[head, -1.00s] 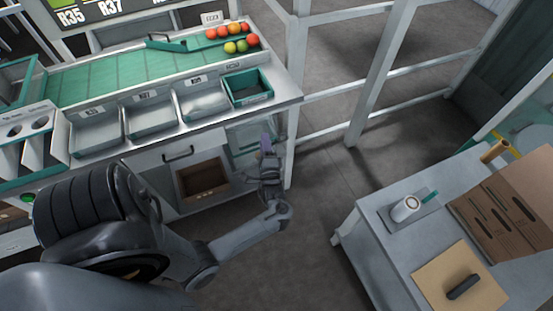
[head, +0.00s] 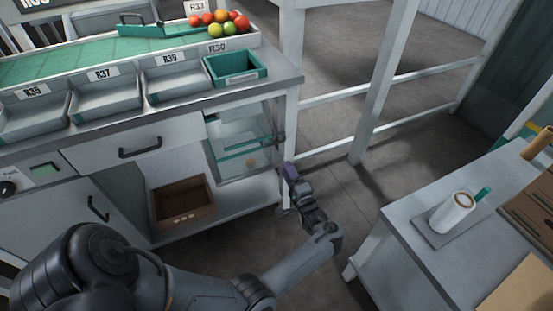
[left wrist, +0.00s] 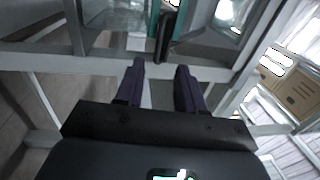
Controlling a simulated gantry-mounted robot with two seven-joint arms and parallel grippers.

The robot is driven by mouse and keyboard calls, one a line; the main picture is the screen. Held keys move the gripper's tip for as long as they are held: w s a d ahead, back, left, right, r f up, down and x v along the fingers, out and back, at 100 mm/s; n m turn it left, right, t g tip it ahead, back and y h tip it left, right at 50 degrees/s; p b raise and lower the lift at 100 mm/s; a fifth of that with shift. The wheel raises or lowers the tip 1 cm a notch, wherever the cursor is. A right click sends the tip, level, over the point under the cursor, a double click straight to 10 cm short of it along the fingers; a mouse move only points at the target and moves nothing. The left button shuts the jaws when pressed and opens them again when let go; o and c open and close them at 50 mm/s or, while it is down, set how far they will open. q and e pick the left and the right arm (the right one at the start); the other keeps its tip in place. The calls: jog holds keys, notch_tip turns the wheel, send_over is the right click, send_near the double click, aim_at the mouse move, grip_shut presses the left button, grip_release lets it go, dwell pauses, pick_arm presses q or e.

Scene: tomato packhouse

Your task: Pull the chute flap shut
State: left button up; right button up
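The chute flap (head: 235,133) is a clear panel with green edging under the right end of the bench. It appears to stand open, though its exact angle is hard to tell. A dark handle (head: 280,139) sits at its right edge; it also shows in the left wrist view as a black upright bar (left wrist: 165,38) beside a green strip. My left gripper (head: 289,170) is just below and right of the handle, by the bench's corner leg. In the left wrist view its purple fingers (left wrist: 160,68) are apart and empty, with the handle just beyond the tips. My right gripper is out of view.
A brown wooden box (head: 182,203) sits on the lower shelf left of the flap. A green bin (head: 237,78) and tomatoes (head: 220,24) are above on the bench. White railing posts (head: 377,85) stand at the right. A side table (head: 408,240) holds a cup (head: 452,213).

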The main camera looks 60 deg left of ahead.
pick_arm(q)
jog(key=w+a+r+b, duration=0.1)
jog(key=a+b, duration=0.3)
jog(key=a, duration=0.6)
jog(key=shift+w+a+r, duration=0.25)
jog(key=shift+w+a, duration=0.05)
jog(key=shift+a, duration=0.05)
grip_shut()
